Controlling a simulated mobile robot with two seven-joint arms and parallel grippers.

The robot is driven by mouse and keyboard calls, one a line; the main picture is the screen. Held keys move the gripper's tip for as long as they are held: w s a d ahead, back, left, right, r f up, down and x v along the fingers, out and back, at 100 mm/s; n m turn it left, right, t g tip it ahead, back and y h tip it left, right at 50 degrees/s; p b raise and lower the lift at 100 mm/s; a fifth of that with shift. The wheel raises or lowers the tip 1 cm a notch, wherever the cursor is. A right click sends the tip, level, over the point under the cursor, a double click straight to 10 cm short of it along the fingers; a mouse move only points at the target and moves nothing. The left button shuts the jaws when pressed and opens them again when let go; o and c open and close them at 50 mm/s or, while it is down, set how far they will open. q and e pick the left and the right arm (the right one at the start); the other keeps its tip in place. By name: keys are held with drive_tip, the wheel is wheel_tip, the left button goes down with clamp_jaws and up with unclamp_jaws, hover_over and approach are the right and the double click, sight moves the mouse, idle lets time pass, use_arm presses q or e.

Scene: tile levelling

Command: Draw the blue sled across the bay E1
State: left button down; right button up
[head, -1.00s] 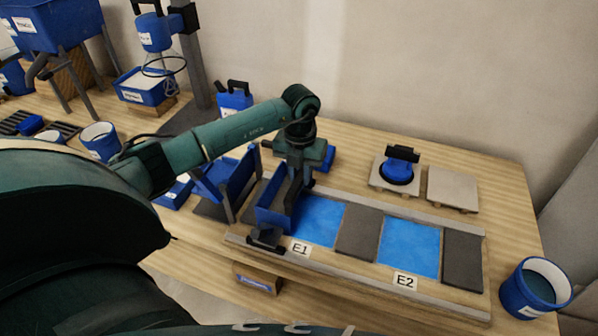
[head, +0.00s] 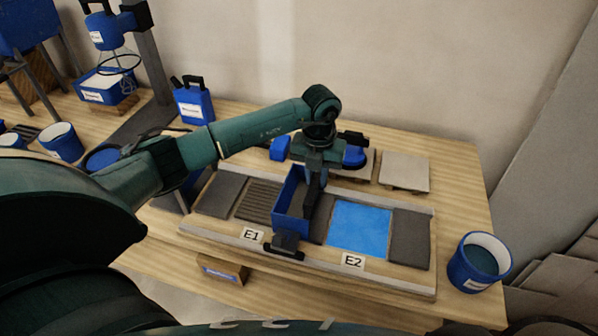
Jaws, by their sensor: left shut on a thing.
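The blue sled (head: 290,221) is an open box standing across the rail frame (head: 218,244), with a dark foot over the front rail. My left gripper (head: 313,196) is shut on its right side from above; the exact grip is partly hidden. Left of the sled, bay E1 (head: 258,200) shows a ridged grey-brown surface. The sled stands at the right end of E1, by the dark slab (head: 321,226) between the bays; the surface under it is hidden. The E1 label (head: 253,235) is on the front rail. My right gripper is not in view.
Bay E2 (head: 360,228) is smooth blue, with a dark slab (head: 409,238) to its right. A pale tile (head: 404,170) lies behind. A blue bucket (head: 480,262) stands at the right edge. A blue canister (head: 193,102) stands at the back left.

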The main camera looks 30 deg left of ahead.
use_arm(q)
drive_tip(key=d, duration=0.1)
drive_tip(key=w+d, duration=0.1)
drive_tip(key=d, duration=0.1)
drive_tip(key=shift+d+r, duration=0.1)
drive_tip(key=c, duration=1.3)
unclamp_jaws()
drive_tip(key=shift+s, duration=0.1)
wheel_tip(320, 180, up, 13)
drive_tip(key=shift+r, duration=0.1)
